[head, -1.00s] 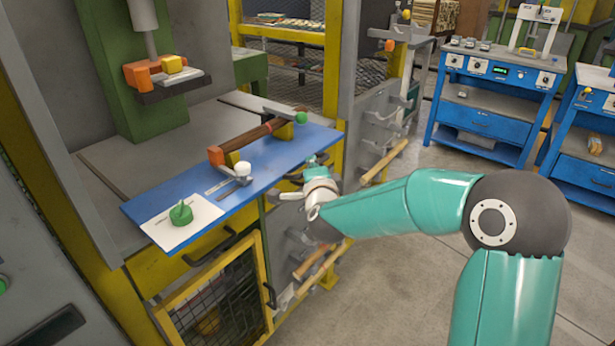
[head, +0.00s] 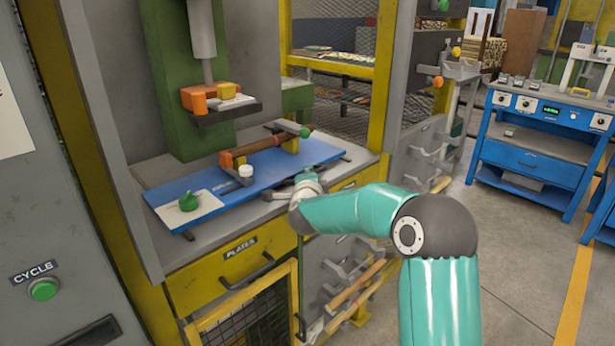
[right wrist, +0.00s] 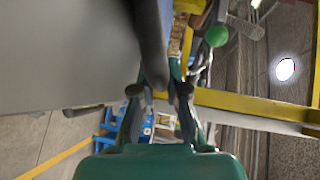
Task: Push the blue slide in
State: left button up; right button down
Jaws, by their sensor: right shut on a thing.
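The blue slide (head: 265,178) is a long flat plate lying on the grey bed of the press, with a strip of bed bare in front of it. It carries a white card with a green knobbed piece (head: 189,201), a brown turned rod (head: 256,145) in orange and yellow holders, and a white cap (head: 245,170). My right gripper (head: 303,178) is at the slide's front edge, right of its middle. In the right wrist view the gripper (right wrist: 160,92) is shut on a dark bar (right wrist: 151,45), which looks like the slide's handle. My left gripper is out of view.
The press head with orange and yellow blocks (head: 213,97) hangs above the slide. A yellow drawer marked PLATES (head: 228,266) is below the bed. A yellow post (head: 380,80) stands at the right. A green CYCLE button (head: 43,289) is at the left.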

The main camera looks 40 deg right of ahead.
jog(key=shift+f, duration=0.15)
jog(key=c, duration=1.2)
grip_release()
jog(key=shift+v, duration=4.1)
